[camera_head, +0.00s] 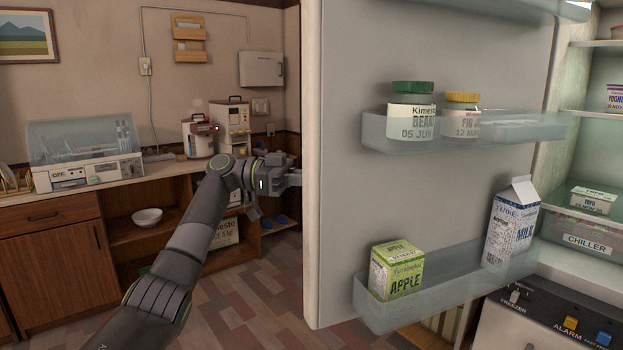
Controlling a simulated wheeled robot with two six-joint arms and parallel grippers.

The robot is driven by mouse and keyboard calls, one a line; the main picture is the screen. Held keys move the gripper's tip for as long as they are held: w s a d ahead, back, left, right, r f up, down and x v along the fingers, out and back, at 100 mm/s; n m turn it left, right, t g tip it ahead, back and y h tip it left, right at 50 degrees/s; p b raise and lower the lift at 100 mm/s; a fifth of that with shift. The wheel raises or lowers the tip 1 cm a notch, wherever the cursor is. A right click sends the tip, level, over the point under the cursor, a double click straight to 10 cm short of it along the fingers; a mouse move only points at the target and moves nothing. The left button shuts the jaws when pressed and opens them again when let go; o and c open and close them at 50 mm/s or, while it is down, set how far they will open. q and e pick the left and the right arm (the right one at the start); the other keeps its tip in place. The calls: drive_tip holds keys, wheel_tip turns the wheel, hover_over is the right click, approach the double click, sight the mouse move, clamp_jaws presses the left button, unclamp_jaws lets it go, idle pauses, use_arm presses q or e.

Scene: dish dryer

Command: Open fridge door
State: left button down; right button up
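The fridge door (450,190) stands open, with its inner side and shelves facing me. Its free edge is at the left, and the fridge interior (587,140) shows at the right. My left gripper (294,177) is at the door's free edge, about mid-height. Its fingertips are small and partly hidden by the edge, so I cannot tell whether they are open, shut or touching the door. The door's outer side and handle are hidden. My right gripper is not in view.
Door shelves hold a green-lidded jar (412,112), a yellow-lidded jar (462,115), an apple carton (396,270) and a milk carton (511,222). A wooden counter (50,215) with a dish dryer (85,155) stands at the left. Bare tiled floor (265,290) lies left of the door.

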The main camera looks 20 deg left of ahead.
use_arm(q)
drive_tip(key=shift+w+a+f, duration=0.1)
drive_tip(key=shift+w+a, duration=0.05)
drive_tip(key=shift+w, duration=0.05)
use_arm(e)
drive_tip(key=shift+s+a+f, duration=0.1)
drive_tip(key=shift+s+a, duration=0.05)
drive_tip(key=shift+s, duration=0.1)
use_arm(q)
drive_tip(key=c, duration=1.5)
unclamp_jaws()
drive_tip(key=shift+o, duration=0.2)
